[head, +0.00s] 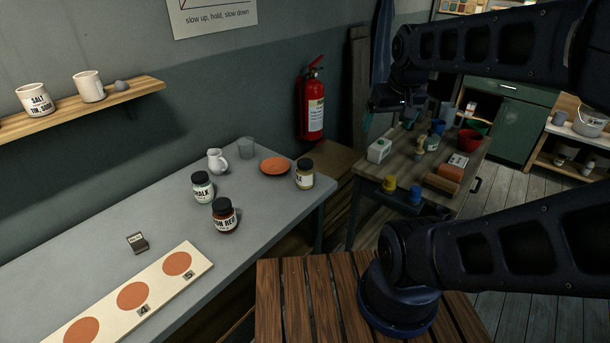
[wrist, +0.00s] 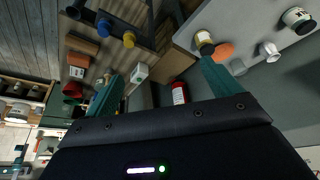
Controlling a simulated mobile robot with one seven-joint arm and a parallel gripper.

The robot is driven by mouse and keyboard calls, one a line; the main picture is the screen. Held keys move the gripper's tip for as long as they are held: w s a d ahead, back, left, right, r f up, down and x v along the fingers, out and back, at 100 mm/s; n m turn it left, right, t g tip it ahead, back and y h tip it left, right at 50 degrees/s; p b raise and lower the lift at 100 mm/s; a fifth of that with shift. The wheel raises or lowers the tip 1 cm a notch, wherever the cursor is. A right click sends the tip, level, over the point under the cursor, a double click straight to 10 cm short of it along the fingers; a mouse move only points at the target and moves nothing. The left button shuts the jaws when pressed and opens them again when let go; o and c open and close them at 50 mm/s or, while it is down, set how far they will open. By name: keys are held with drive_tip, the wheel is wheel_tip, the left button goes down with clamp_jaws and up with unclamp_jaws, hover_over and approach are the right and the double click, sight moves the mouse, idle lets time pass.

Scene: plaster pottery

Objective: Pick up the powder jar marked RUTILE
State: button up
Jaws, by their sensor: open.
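No label in view can be read as RUTILE. A dark-lidded jar with yellowish contents (head: 304,174) stands upright near the right end of the grey table; its label is turned partly away. It also shows in the wrist view (wrist: 204,42), beside the tip of the right finger in the picture, apparently well beyond it. The CHALK jar (head: 203,188) and a jar with dark red contents, its label ending in RED (head: 224,217), stand left of it. My gripper (wrist: 162,70) is open with nothing between its teal fingers, in the air away from the grey table.
An orange disc (head: 275,166), a white jug (head: 217,161) and a clear cup (head: 246,147) stand near the jars. A board with orange circles (head: 133,297) lies in front. A fire extinguisher (head: 313,105) hangs behind. A cluttered wooden workbench (head: 405,160) stands right of the grey table.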

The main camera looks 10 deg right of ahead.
drive_tip(key=w+a+f+n+g, duration=0.1)
drive_tip(key=w+a+f+n, duration=0.15)
drive_tip(key=w, duration=0.65)
drive_tip(key=n+g, duration=0.3)
drive_tip(key=n, duration=0.6)
hover_over(305, 162)
wheel_tip(305, 162, down, 18)
drive_tip(key=shift+d+r, duration=0.1)
drive_tip(key=shift+d, duration=0.05)
drive_tip(key=shift+f, duration=5.65)
drive_tip(key=c, duration=1.5)
